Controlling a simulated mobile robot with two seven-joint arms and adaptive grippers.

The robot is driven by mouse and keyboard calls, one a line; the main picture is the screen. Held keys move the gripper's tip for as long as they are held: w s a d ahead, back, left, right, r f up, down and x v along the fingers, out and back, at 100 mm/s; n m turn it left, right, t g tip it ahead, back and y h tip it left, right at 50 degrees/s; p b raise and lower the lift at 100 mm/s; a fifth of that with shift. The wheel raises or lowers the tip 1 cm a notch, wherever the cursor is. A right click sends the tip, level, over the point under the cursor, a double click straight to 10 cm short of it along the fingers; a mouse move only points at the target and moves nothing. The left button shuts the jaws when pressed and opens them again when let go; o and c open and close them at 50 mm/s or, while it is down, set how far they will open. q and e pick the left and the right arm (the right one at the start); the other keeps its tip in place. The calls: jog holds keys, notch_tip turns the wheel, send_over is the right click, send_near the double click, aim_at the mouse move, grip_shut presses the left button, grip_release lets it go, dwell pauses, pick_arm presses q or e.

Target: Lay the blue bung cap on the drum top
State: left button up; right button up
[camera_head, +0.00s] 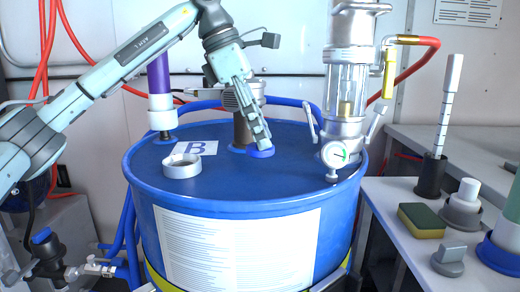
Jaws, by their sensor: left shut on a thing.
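The blue drum (225,182) stands upright in the middle, with a large white label on its side. My left gripper (264,143) reaches down over the drum top from the upper left. Its fingers are shut on the blue bung cap (262,154), which is low at the drum top. I cannot tell whether the cap touches the surface. The fingers hide part of the cap. A brownish cylindrical fitting (242,130) stands just behind and left of it. My right gripper is out of view.
A grey ring (182,166) and a "B" card (196,148) lie left on the drum top. A purple-and-white tube (160,95) stands behind them. A clear-cylinder proportioner with gauge (343,110) stands at the right. The right bench holds a sponge (421,221) and several fittings.

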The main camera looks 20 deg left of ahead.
pick_arm(q)
jog(key=shift+f, duration=2)
jog(key=shift+f, duration=0.15)
jog(key=o, duration=1.1)
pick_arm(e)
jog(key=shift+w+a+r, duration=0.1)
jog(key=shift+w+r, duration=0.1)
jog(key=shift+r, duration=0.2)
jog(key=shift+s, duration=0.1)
